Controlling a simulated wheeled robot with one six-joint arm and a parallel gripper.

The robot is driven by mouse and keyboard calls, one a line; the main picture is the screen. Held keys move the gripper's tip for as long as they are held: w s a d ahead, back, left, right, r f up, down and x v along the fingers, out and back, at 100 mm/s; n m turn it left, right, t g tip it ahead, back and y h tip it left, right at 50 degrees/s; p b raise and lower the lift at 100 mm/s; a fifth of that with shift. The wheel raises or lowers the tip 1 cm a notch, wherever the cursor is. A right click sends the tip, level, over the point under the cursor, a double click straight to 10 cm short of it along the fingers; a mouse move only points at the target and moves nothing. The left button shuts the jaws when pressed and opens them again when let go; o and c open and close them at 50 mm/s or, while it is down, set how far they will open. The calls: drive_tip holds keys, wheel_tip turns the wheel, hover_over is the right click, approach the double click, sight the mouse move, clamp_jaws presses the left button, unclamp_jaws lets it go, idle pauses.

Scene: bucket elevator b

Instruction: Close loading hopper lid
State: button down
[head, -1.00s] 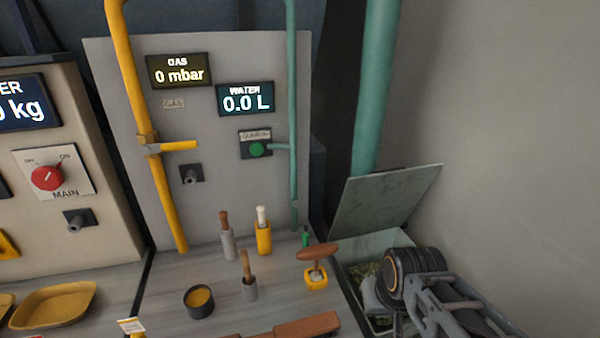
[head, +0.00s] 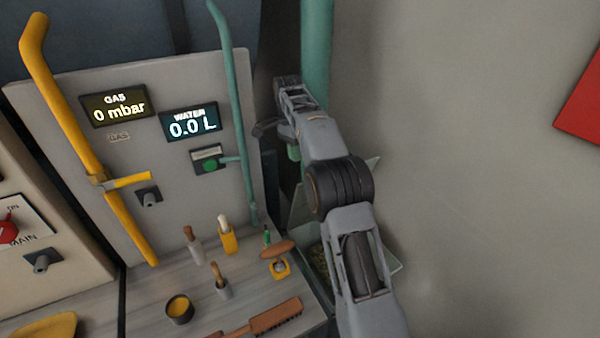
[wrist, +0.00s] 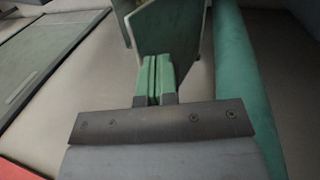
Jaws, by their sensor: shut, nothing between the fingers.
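The loading hopper lid (head: 299,205) is a grey-green panel standing raised at the back of the hopper. My arm hides most of it in the head view. The hopper (head: 396,268) is open below, its inside mostly hidden by my arm. My gripper (head: 293,152) is beside the upper part of the lid, near the green pipe. In the wrist view, the green fingers of my gripper (wrist: 156,82) are shut and empty. The lid (wrist: 172,32) shows just beyond the fingertips there; I cannot tell whether they touch.
A thick green pipe (head: 316,45) rises close to my gripper, and it also fills the right of the wrist view (wrist: 245,85). The counter at left holds a brush (head: 272,318), a cup (head: 179,308) and several handled tools.

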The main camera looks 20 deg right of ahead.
drive_tip(key=shift+m, duration=0.5)
drive_tip(key=shift+w+x, duration=0.15)
drive_tip(key=shift+x, duration=2.3)
drive_tip(key=shift+w+x, duration=0.1)
drive_tip(key=shift+x, duration=2.4)
drive_tip(key=shift+d, duration=0.1)
